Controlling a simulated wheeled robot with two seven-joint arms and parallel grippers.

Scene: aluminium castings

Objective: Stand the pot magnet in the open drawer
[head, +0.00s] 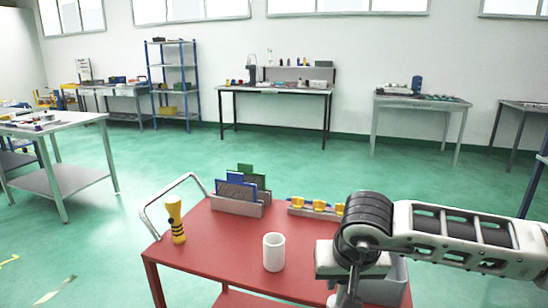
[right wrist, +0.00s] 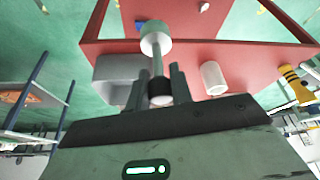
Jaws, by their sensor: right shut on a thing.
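My right gripper (right wrist: 160,88) is shut on the pot magnet (right wrist: 156,38), a pale metal piece with a round head on a narrower stem. The head sticks out beyond the fingertips, above the red cart top. In the head view my right arm reaches in from the right, with the gripper (head: 345,297) low at the bottom edge; the magnet is not clear there. A grey box (right wrist: 115,72) lies beside the magnet in the wrist view; its corner also shows behind my arm in the head view (head: 397,288). I cannot tell whether it is the open drawer. My left gripper is out of view.
On the red cart (head: 225,245) stand a white cylinder (head: 273,252), a yellow-and-black flared object (head: 176,222), a rack with upright plates (head: 237,207) and a holder with yellow pieces (head: 314,208). The cart's front middle is clear. Workbenches and shelves stand far behind.

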